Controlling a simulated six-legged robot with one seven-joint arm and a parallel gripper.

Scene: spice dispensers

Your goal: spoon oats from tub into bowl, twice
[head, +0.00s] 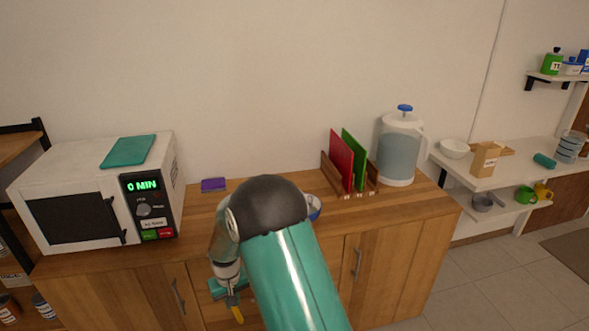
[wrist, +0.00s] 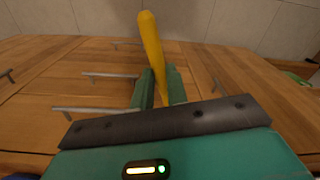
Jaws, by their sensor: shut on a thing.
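My gripper (head: 232,290) is low in front of the wooden cabinet, left of centre in the head view. It is shut on a yellow handle (head: 237,312), which looks like a spoon's. In the wrist view the yellow handle (wrist: 152,50) stands up between the two green fingers (wrist: 157,88); the spoon's other end is hidden. A white and blue rounded thing, perhaps a bowl (head: 315,208), is on the counter, mostly hidden behind my arm. A white bowl (head: 454,148) stands on the right shelf. I cannot make out an oats tub.
The wooden counter (head: 410,203) holds a white microwave (head: 70,180), a purple block (head: 213,184), a rack with red and green boards (head: 342,160), and a water jug (head: 399,150). Cabinet handles (head: 357,263) stick out in front. Counter between microwave and my arm is mostly clear.

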